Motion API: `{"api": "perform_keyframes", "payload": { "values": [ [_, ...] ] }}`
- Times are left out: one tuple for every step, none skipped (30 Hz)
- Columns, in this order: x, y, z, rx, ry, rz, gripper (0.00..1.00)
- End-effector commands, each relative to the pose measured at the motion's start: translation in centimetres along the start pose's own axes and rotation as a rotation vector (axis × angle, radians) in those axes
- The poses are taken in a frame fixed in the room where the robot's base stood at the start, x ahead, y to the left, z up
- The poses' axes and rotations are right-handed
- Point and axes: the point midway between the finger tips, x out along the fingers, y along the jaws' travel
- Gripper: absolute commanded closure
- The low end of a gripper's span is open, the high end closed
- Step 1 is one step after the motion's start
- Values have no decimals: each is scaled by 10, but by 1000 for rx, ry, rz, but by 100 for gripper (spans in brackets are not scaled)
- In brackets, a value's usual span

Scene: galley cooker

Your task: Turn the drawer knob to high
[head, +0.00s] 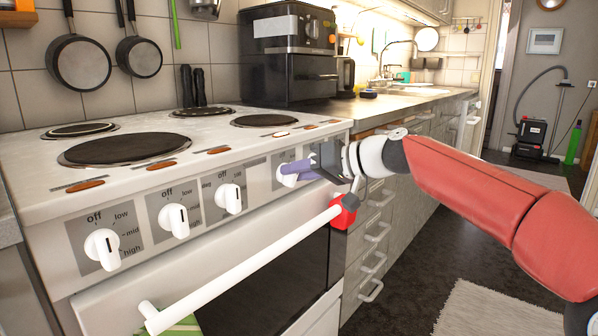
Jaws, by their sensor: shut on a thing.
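The cooker's front panel carries a row of white knobs with printed off, low, mid and high marks. My gripper (300,170), with purplish fingers, is at the right end of the row. It is shut on the rightmost visible knob (284,178), whose white edge shows left of the fingers. I take this for the drawer knob, but its label cannot be read. Its pointer and most of its scale are hidden by the fingers. The other knobs are the left one (103,249), the second (174,220) and the third (229,198), all apart from my gripper.
The white oven handle (245,262) runs just below the knobs, with a red thing (345,211) at its right end, close under my gripper. A black appliance (290,55) stands behind the hob. The floor (420,250) right of the cooker is open, with a rug.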

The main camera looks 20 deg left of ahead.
Motion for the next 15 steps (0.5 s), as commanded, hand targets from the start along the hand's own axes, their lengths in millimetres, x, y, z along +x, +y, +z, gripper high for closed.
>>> {"api": "perform_keyframes", "payload": {
  "values": [
    [0,1,-1,42,4,-18,92],
    [0,2,-1,68,3,-28,92],
    [0,2,-1,103,3,-44,92],
    [0,2,-1,130,4,-54,92],
    [0,2,-1,155,4,-64,92],
    [0,3,-1,191,4,-80,92],
    [0,3,0,217,3,-91,92],
    [0,4,0,244,3,-102,92],
    [0,4,0,279,3,-117,92],
    [0,4,0,305,4,-127,92],
    [0,5,0,332,4,-138,92],
    [0,5,0,366,4,-152,92],
    [0,5,0,394,4,-164,92],
    [1,6,1,419,4,-174,92],
    [1,6,1,455,4,-189,92]
  ]
}}
